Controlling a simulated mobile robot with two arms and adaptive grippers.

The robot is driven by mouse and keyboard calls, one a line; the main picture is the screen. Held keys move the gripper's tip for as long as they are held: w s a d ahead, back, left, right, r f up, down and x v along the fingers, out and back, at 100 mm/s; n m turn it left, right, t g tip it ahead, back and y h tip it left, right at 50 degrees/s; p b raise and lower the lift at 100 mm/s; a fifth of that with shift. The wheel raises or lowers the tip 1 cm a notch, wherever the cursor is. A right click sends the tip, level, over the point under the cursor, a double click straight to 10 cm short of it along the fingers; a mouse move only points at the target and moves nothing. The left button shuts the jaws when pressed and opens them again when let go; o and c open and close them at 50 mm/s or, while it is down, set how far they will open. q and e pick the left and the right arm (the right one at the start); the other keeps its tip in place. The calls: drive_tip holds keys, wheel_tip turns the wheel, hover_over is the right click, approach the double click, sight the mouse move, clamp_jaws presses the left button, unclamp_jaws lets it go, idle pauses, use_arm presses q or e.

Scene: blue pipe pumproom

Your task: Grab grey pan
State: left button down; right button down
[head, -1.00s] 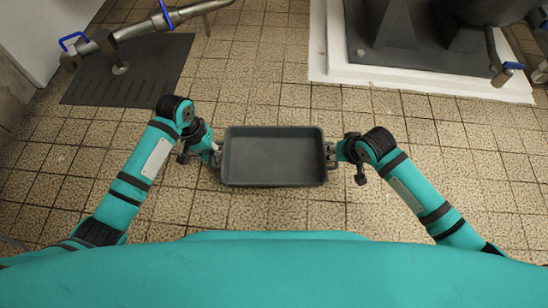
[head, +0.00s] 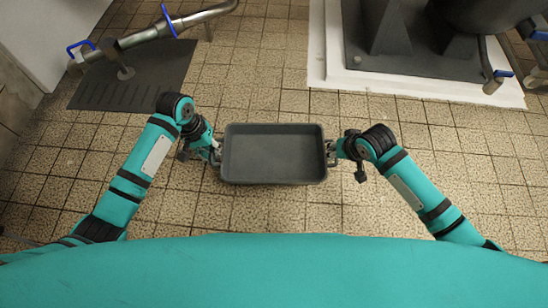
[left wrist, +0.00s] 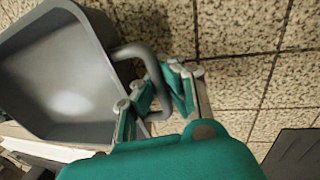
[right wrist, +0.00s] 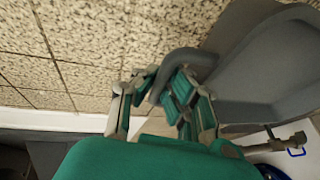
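The grey pan (head: 272,154) is a rectangular, empty tray with a looped handle at each short end. It is level in front of me in the head view. My left gripper (head: 215,153) is at its left handle; in the left wrist view the handle (left wrist: 137,52) passes between the fingers (left wrist: 160,88). My right gripper (head: 333,152) is at the right handle; in the right wrist view that handle (right wrist: 190,58) runs between the fingers (right wrist: 165,85). Both grippers look closed around the handles, though the exact finger contact is partly hidden.
A metal pipe with blue handles (head: 150,36) stands over a dark mat (head: 140,80) at the upper left. Dark machinery on a white-edged base (head: 420,82) is at the upper right. The tiled floor around the pan is clear.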

use_arm(q)
drive_tip(key=shift+a+r, duration=0.1)
drive_tip(key=shift+r, duration=0.15)
use_arm(e)
drive_tip(key=shift+d+r, duration=0.15)
drive_tip(key=shift+r, duration=0.1)
